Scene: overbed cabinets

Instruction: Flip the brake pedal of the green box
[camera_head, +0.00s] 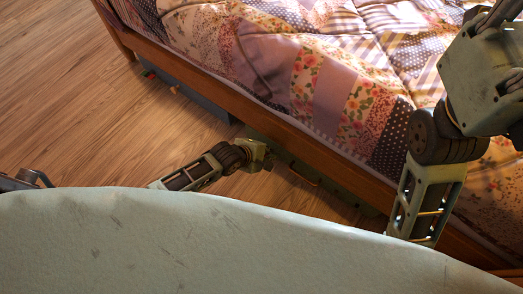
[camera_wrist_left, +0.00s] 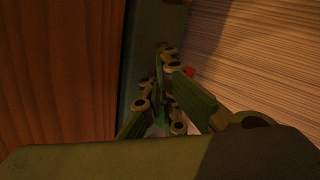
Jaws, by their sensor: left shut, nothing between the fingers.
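The green box (camera_head: 298,168) stands low under the bed's edge, a lighter handle on its front. Its side (camera_wrist_left: 137,62) fills a strip of the left wrist view. A small red part (camera_wrist_left: 190,72), perhaps the brake pedal, shows just right of my left fingertips; the fingers partly block the view there. My left gripper (camera_head: 262,157) is low at the box's left end, and its fingers (camera_wrist_left: 165,60) are shut and empty, close to the box's side. Whether they touch the box or the red part, I cannot tell. My right arm is at the right; its gripper is out of view.
A grey-blue box (camera_head: 190,92) with small red parts at its left end is under the bed farther back. The wooden bed rail (camera_head: 225,92) and patchwork quilt (camera_head: 300,70) overhang both boxes. Wooden floor (camera_head: 70,100) is clear at the left.

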